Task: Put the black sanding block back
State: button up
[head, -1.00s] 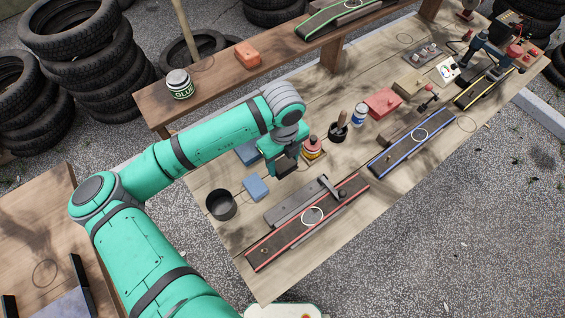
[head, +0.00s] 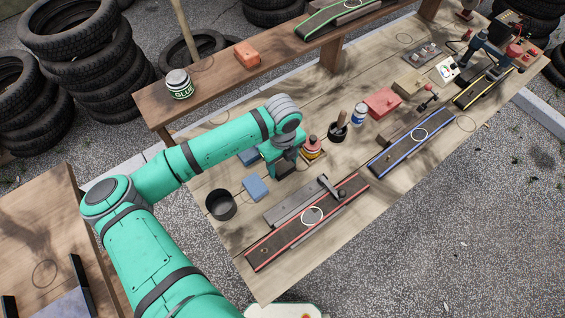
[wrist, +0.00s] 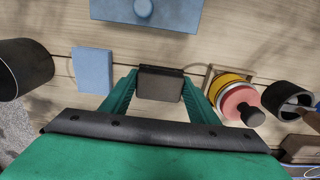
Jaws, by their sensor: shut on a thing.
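The black sanding block (wrist: 160,84) is a dark block with a brownish-grey face, between the two green fingers of my gripper (wrist: 159,92) in the wrist view. The fingers are shut on its sides. In the head view my gripper (head: 284,168) points down over the wooden workbench (head: 235,235), left of the red and yellow container (head: 311,149) and above the long belts. The block is mostly hidden there by my gripper. I cannot tell whether the block touches the bench.
A blue block (head: 256,188) and a black cup (head: 220,205) stand left of my gripper. A blue lidded thing (wrist: 145,12) is beyond it. A red-edged belt (head: 310,220) lies in front, with a grey bar beside it. A dark pot (head: 338,132) stands to the right.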

aim_at(282, 164)
jog(key=o, duration=1)
notch_tip(282, 164, up, 12)
jog(key=shift+r, duration=0.15)
